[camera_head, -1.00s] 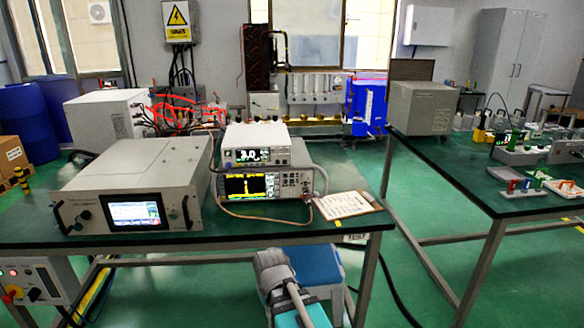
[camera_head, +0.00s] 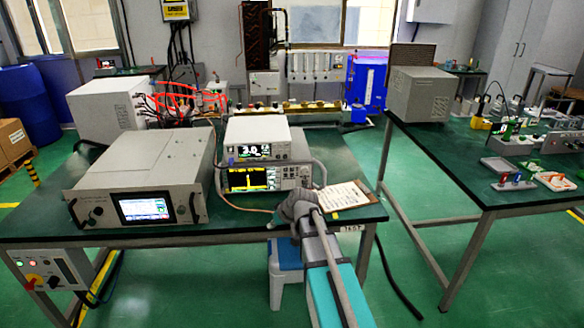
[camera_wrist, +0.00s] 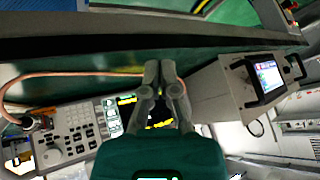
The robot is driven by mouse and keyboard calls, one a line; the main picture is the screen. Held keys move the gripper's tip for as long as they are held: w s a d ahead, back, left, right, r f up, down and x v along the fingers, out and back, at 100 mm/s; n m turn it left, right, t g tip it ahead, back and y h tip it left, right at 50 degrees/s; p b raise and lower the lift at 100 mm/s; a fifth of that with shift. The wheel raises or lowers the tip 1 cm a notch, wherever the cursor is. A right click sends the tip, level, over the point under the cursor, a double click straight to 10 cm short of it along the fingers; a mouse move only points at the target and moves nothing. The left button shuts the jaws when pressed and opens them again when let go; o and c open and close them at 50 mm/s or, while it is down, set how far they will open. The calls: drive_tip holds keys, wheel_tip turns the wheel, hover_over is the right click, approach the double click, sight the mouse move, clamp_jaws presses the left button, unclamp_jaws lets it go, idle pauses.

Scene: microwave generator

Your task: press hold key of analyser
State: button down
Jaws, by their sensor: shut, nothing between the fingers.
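The analyser (camera_head: 235,180) has a dark screen with a yellow trace. It sits on the green-topped table under a white meter (camera_head: 258,140) reading about 3.0. In the wrist view the analyser's keypad and knob panel (camera_wrist: 75,128) lies left of my gripper (camera_wrist: 160,70). The hold key is too small to pick out. The gripper's two grey fingers are together with nothing between them, and they hide part of the analyser's front. In the head view my arm rises by the table's front right edge, its end near the analyser's lower right; the fingertips are not clear there.
A clipboard (camera_head: 338,195) lies right of the analyser, close to my arm. A grey box with a lit touchscreen (camera_head: 145,208) stands at left. A copper-coloured cable (camera_head: 235,206) loops in front of the analyser. A second table (camera_head: 480,185) stands at right.

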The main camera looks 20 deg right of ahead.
drive_tip(key=w+d+r+t, duration=0.5)
drive_tip(key=w+d, duration=0.4)
drive_tip(key=d, duration=0.3)
drive_tip(key=shift+w+d+r, duration=0.15)
drive_tip(key=shift+w+r, duration=0.25)
drive_tip(key=shift+r, duration=0.1)
approach(287, 172)
drive_tip(key=shift+s+a+f+x, duration=0.1)
drive_tip(key=shift+f+x, duration=0.05)
drive_tip(key=shift+x, duration=0.7)
drive_tip(key=shift+s+a+f+x, duration=0.1)
drive_tip(key=shift+x, duration=0.8)
drive_tip(key=shift+s+f+x, duration=0.15)
drive_tip(key=shift+x, duration=0.7)
drive_tip(key=shift+w, duration=0.15)
drive_tip(key=shift+w+d, duration=0.15)
drive_tip(key=shift+w, duration=0.1)
drive_tip(key=shift+w+d, duration=0.1)
drive_tip(key=shift+w, duration=0.25)
drive_tip(key=shift+s, duration=0.1)
idle(0.4)
drive_tip(key=shift+s+a, duration=0.2)
drive_tip(key=shift+s, duration=0.45)
